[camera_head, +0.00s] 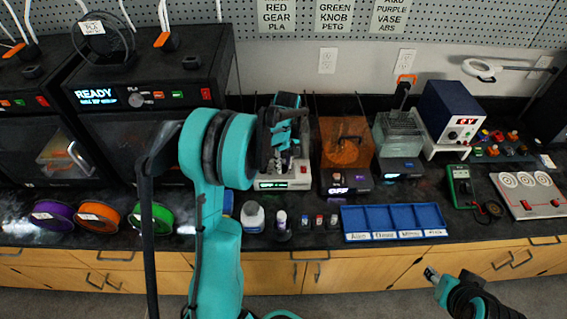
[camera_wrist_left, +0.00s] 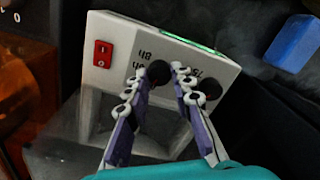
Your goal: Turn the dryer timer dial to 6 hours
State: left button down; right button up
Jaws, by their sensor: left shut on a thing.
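The dryer (camera_head: 298,178) is a light grey box with a lit green display and a red switch, standing at the middle of the bench. The dial's pointer cannot be made out. My left arm and gripper hide the dial in the head view. My right gripper (camera_head: 431,274) is low at the right, apart from the bench; its opening is unclear.
An orange see-through box (camera_head: 345,142) stands just right of the dryer. A blue compartment tray (camera_head: 394,222) and several small bottles line the front. Purple, orange and green spools (camera_head: 100,218) lie at the left, below the printers (camera_head: 150,80).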

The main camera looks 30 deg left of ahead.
aim_at(286, 167)
pick_arm(q)
jog(key=m, duration=0.5)
jog(key=shift+m+p, duration=0.3)
jog(key=shift+p, duration=0.05)
jog(key=m, duration=0.5)
jog(key=shift+d+t, duration=0.1)
jog(key=shift+t, duration=0.2)
jog(key=shift+m, duration=0.3)
jog(key=c, duration=1.3)
grip_release()
notch_tip(286, 167, up, 12)
jog(key=shift+d, duration=0.25)
